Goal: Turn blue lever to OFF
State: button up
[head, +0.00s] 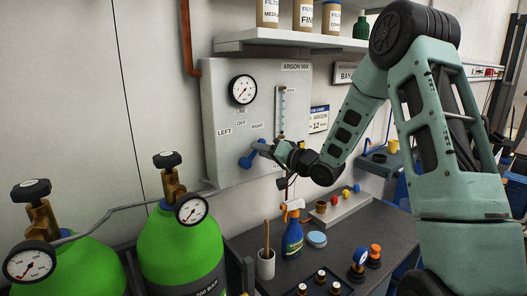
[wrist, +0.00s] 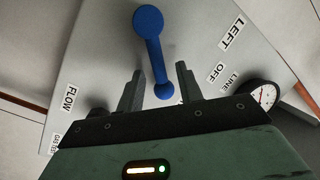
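The blue lever (head: 246,161) is on the grey ARGON MIX panel (head: 222,90). Its wide hub is at lower left and its arm slants up and right, toward the RIGHT label (head: 257,126). The OFF label (head: 241,123) is above, between LEFT and RIGHT. My gripper (head: 267,148) is at the lever's outer end. In the wrist view, the blue lever (wrist: 154,50) reaches down to a small round knob between the two spread fingers of my gripper (wrist: 160,82). Gaps show on both sides of the knob, so the fingers are open.
A round gauge (head: 242,89) and a flow tube (head: 281,108) are on the panel near my arm. Below are a bench (head: 338,239) with a spray bottle (head: 292,236) and a cup (head: 266,264). Green gas cylinders (head: 180,250) stand at left. A shelf (head: 290,38) hangs above.

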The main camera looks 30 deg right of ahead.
grip_shut()
jog(key=a+n+b, duration=0.1)
jog(key=n, duration=0.1)
jog(key=r+n+g, duration=0.1)
jog(key=shift+a+r+n+h+b, duration=0.15)
jog(key=shift+a+n+h+b, duration=0.15)
jog(key=shift+a+n+b, duration=0.1)
jog(key=shift+a+r+n+g+h+b, duration=0.2)
jog(key=shift+a+n+h+b, duration=0.1)
jog(key=shift+a+n+b, duration=0.5)
jog(key=shift+a+r+n+g+h+b, duration=0.25)
jog(key=shift+n+b, duration=0.3)
jog(key=shift+n, duration=0.55)
jog(key=shift+a, duration=0.1)
grip_release()
jog(key=shift+s, duration=0.1)
